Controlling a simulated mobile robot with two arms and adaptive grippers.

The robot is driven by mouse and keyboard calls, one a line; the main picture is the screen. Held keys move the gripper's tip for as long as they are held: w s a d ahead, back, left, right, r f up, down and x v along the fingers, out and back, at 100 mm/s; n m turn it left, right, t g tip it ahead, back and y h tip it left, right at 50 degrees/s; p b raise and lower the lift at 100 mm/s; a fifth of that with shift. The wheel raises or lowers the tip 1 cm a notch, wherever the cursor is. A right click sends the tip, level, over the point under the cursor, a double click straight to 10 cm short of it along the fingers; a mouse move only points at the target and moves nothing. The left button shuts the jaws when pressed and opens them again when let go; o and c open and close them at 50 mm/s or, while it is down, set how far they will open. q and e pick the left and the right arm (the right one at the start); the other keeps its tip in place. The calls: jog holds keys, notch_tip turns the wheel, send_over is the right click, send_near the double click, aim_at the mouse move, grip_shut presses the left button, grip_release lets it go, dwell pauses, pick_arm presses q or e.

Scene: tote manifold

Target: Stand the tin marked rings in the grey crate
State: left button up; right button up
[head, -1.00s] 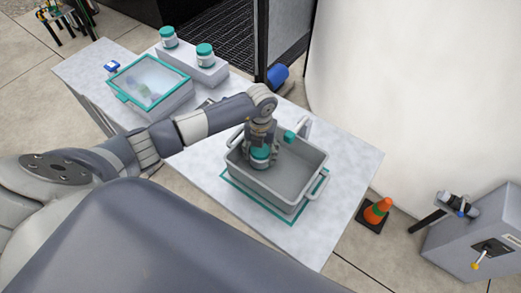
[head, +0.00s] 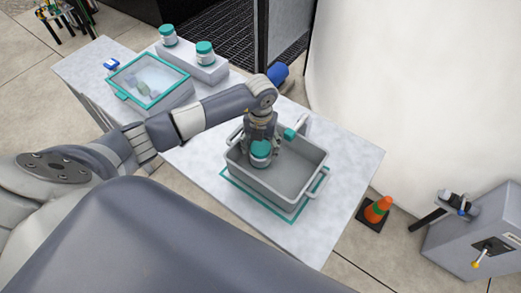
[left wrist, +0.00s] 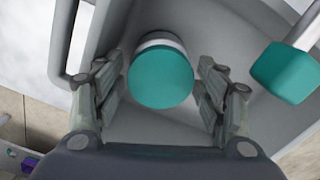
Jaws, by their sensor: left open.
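A tin with a teal lid and white body (head: 260,150) stands inside the grey crate (head: 312,178), near the crate's back left corner. My left gripper (head: 261,138) is above the tin, inside the crate's rim. In the left wrist view the teal lid (left wrist: 161,78) lies between the two open fingers, with a gap on either side. No label can be read on this tin. My right gripper is not seen.
Two similar teal-lidded tins (head: 205,53) stand on a pale block at the back. A clear-lidded teal-rimmed box (head: 150,78) is left of the crate. The table's right part is bare.

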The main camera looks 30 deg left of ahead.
pick_arm(q)
notch_tip(320, 180, up, 9)
jog(key=shift+r+b, duration=0.15)
jog(key=shift+b, duration=1)
jog(key=shift+r, duration=0.3)
jog(key=shift+d, duration=0.1)
